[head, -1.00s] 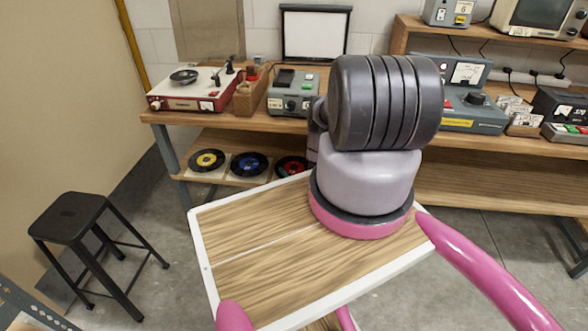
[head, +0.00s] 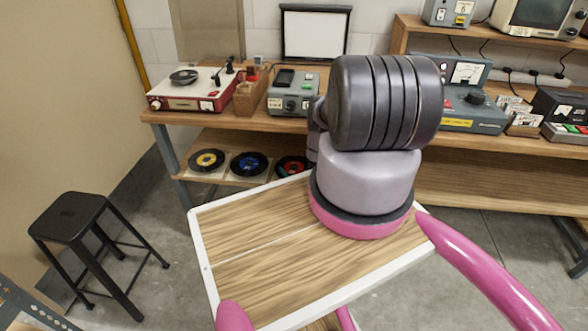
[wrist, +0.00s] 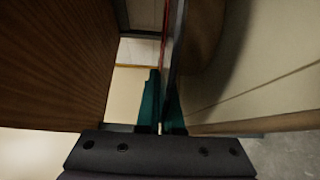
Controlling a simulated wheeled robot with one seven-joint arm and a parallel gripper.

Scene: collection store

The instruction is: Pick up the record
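Three dark records lie in a row on the lower shelf of the bench in the head view: a yellow-centred one (head: 207,160), a blue-centred one (head: 249,164) and a red-centred one (head: 291,166). My arm hides the right part of the red-centred record. In the wrist view, my gripper (wrist: 161,104) has its two teal fingers close together. A thin dark disc edge with a red streak, the red-centred record (wrist: 176,45), runs between them, so they look shut on its rim. My gripper is hidden behind my arm in the head view.
The bench top (head: 345,105) is close above the lower shelf (head: 455,195). On the bench stand a red record player (head: 192,90), a wooden box (head: 250,95) and grey devices. A black stool (head: 75,220) stands at the left. Open floor lies between stool and bench.

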